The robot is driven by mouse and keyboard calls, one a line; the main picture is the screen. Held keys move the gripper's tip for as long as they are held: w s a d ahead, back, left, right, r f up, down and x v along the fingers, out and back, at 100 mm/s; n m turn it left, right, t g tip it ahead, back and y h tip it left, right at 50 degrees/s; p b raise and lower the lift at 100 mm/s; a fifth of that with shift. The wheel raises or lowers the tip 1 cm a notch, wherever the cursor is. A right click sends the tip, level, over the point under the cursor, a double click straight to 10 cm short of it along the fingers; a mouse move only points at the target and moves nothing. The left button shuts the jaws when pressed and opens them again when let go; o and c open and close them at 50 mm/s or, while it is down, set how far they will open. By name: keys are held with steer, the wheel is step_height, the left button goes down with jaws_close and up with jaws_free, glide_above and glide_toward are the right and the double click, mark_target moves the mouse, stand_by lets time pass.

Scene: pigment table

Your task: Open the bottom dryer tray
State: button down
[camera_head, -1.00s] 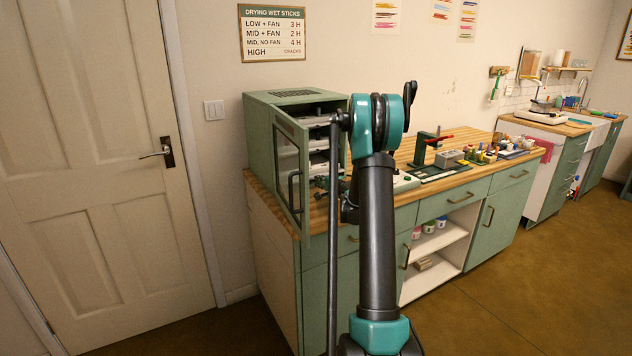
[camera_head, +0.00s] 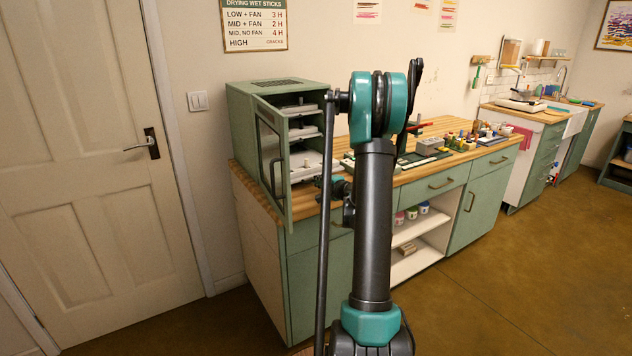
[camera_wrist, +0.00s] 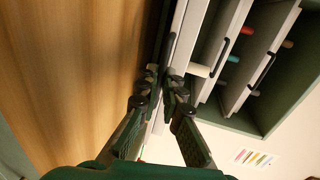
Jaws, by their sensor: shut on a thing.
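The pale green dryer (camera_head: 240,118) stands on the counter at left in the head view, with its glazed door (camera_head: 270,160) swung open. Its light grey trays are stacked inside. The bottom tray (camera_head: 306,162) sticks out past the trays above it. My gripper (camera_head: 328,183) is low at the front of this tray, partly hidden behind my arm. In the wrist view, my gripper (camera_wrist: 163,84) is shut at the front edge of the bottom tray (camera_wrist: 186,42), just over the wood. A pale stick (camera_wrist: 200,70) lies in this tray.
Upper trays (camera_wrist: 232,50) with dark handles and coloured sticks are beside my fingers in the wrist view. The open door is left of my gripper. The wooden counter (camera_head: 435,172) carries a press and small jars further right. The floor (camera_head: 480,270) at right is clear.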

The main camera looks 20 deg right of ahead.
steer(key=c, duration=2)
jaws_free()
steer(key=shift+s, duration=0.1)
steer(key=v, duration=1.1)
steer(key=shift+s+d, duration=0.15)
steer(key=shift+s, duration=0.2)
